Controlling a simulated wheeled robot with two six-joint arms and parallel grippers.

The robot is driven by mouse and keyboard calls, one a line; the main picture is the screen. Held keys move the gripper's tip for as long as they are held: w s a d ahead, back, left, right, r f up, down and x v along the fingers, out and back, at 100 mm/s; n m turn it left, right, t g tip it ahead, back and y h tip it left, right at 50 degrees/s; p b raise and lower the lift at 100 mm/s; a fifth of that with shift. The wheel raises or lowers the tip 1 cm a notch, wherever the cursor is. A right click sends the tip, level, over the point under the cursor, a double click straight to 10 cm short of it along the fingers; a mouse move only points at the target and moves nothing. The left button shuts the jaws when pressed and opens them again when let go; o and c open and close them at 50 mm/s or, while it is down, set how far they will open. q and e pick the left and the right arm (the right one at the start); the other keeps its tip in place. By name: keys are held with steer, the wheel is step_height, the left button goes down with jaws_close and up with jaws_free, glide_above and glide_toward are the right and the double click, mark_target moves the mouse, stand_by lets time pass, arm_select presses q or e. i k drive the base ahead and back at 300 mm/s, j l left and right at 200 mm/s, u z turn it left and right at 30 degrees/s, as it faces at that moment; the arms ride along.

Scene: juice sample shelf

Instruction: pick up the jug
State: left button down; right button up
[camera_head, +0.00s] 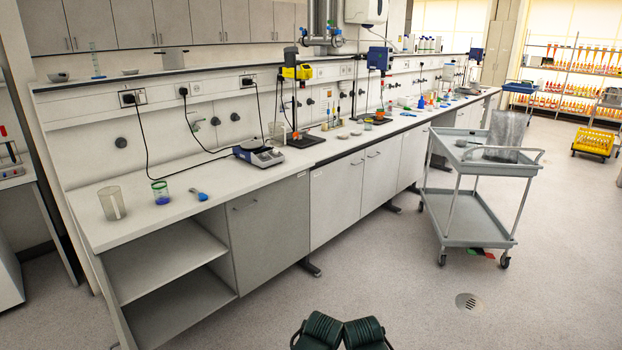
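A clear, pale jug-like vessel (112,203) stands upright at the near left end of the white bench (150,225). It looks empty, and I cannot make out its handle clearly. A small glass with blue contents and a green rim (161,193) stands just to its right. Two dark green ribbed parts of mine show at the bottom edge of the view, far from the vessel. Neither of my gripper's fingertips can be seen, and nothing of mine touches the vessel.
A blue scoop-like item (199,195) lies right of the glass. A balance (259,153) with cables stands farther along the bench. A grey trolley (484,240) with a translucent container (506,130) stands at the right. The floor (400,280) before the bench is clear, with a round drain (469,302).

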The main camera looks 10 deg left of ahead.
mark_target(111, 198)
steer(key=k+j+u, duration=0.1)
steer(key=j+u, duration=0.3)
steer(key=j, duration=0.65)
steer(key=j+u, duration=0.4)
steer(key=j, duration=0.6)
